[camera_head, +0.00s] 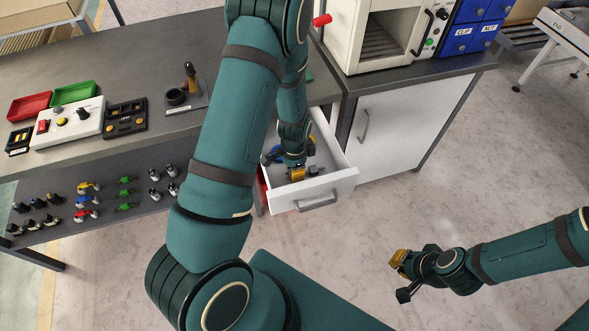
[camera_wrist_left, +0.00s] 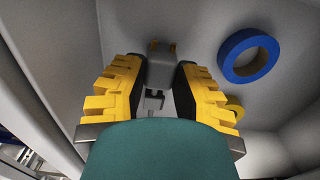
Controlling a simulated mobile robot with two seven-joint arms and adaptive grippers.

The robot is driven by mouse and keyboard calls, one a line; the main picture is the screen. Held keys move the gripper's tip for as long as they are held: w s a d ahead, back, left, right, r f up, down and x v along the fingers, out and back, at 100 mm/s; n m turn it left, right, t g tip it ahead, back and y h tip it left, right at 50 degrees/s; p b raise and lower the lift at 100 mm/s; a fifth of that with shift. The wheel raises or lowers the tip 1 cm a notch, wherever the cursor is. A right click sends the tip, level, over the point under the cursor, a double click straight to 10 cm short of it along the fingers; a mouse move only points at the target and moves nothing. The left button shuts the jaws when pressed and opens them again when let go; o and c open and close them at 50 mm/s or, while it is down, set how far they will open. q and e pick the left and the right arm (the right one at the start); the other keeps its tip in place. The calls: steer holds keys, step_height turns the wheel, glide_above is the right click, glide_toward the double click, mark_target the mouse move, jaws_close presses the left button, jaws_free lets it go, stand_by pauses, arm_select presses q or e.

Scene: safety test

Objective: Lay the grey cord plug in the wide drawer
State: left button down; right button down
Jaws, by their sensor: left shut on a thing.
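The wide drawer (camera_head: 335,186) is pulled open below the bench; its pale inside (camera_wrist_left: 285,95) fills most of the left wrist view. My left gripper (camera_head: 296,174) is down inside the drawer. In the left wrist view its yellow-backed fingers (camera_wrist_left: 158,88) are shut on the grey cord plug (camera_wrist_left: 160,68), which has small brass-coloured pins. The plug is low over the drawer floor; I cannot tell whether it touches. My right gripper (camera_head: 400,276) hangs away from the bench, with nothing visible in it; its finger gap is unclear.
A blue tape ring (camera_wrist_left: 248,55) and a partly hidden yellow ring (camera_wrist_left: 234,108) lie in the drawer, right of the plug in the left wrist view. A control box (camera_head: 67,122) and trays stand on the bench. A white cabinet (camera_head: 400,130) adjoins the drawer at right.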

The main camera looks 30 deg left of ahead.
arm_select(q)
steer(key=c, duration=1.1)
jaws_free()
steer(key=shift+f, duration=0.2)
steer(key=shift+c, duration=0.2)
steer(key=o, duration=0.3)
steer(key=shift+r, duration=0.15)
steer(key=shift+r, duration=0.35)
step_height(320, 180, up, 12)
steer(key=p, duration=0.3)
steer(key=shift+f, duration=0.25)
steer(key=shift+s, duration=0.1)
